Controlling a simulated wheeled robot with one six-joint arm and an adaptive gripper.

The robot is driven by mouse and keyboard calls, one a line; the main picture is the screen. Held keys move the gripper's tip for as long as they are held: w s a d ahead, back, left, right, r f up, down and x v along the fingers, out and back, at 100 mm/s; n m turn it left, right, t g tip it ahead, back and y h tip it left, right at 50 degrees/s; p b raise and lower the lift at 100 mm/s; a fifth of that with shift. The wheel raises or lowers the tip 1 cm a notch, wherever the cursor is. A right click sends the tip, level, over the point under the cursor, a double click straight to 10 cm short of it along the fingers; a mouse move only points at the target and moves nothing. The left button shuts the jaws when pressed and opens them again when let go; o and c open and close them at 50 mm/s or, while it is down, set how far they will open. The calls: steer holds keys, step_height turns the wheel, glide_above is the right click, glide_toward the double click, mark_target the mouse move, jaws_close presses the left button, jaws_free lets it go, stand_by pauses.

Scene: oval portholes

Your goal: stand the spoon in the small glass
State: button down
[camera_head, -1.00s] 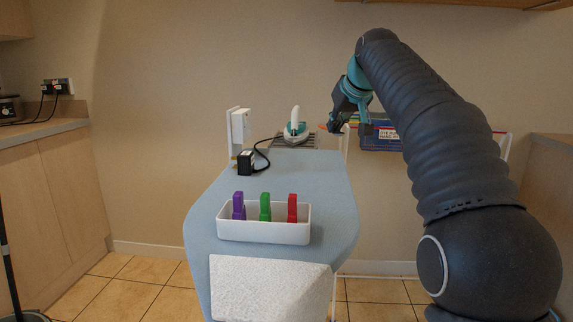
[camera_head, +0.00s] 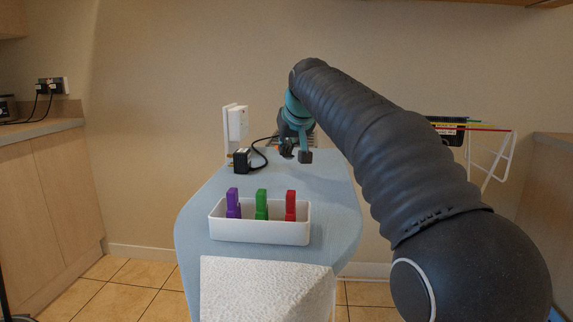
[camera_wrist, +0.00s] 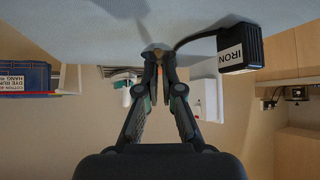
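I see no spoon and no small glass in either view. My gripper (camera_head: 296,154) hangs over the far part of the blue ironing board (camera_head: 335,205), right of a black plug block. The black block, labelled IRON (camera_wrist: 238,48), has a cord running towards the fingertips.
A white tray (camera_head: 260,236) on the board holds purple (camera_head: 233,203), green (camera_head: 261,204) and red (camera_head: 291,206) pieces. A white wall socket (camera_head: 237,123) is behind the board. A white-and-teal iron (camera_wrist: 126,90) is partly hidden by a finger. A rack (camera_head: 490,155) stands right.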

mark_target(286, 174)
steer(key=shift+f+b, duration=0.45)
steer(key=shift+f, duration=1.5)
steer(key=shift+f, duration=0.1)
steer(key=c, duration=1.3)
jaws_free()
